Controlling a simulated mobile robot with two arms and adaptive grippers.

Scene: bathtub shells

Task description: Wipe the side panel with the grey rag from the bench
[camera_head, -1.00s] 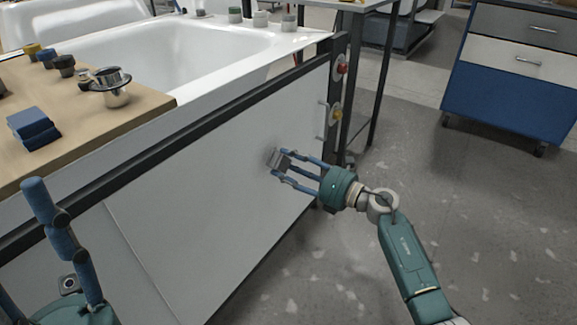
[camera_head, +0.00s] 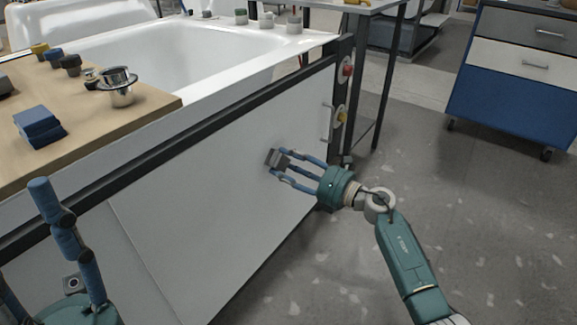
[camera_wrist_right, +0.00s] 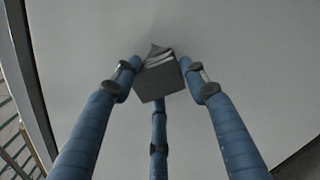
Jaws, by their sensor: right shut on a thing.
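The white side panel (camera_head: 215,180) of the tub shell runs diagonally through the head view. My right gripper (camera_head: 283,166) is shut on the folded grey rag (camera_head: 273,158), in front of the panel's right half. In the wrist view the rag (camera_wrist_right: 160,80) sits between the blue fingertips, its far edge close against the pale panel (camera_wrist_right: 230,45); whether it presses on it I cannot tell. The panel behind the rag is hidden. My left gripper (camera_head: 45,245) is at the lower left, its fingers spread and empty, partly cut off by the frame.
The wooden bench (camera_head: 110,115) at the left holds a blue block (camera_head: 40,127), a metal drain piece (camera_head: 117,86) and several small knobs. A handle (camera_head: 326,122) and a red knob (camera_head: 347,70) are at the panel's right end. A blue cabinet (camera_head: 510,95) stands beyond open floor.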

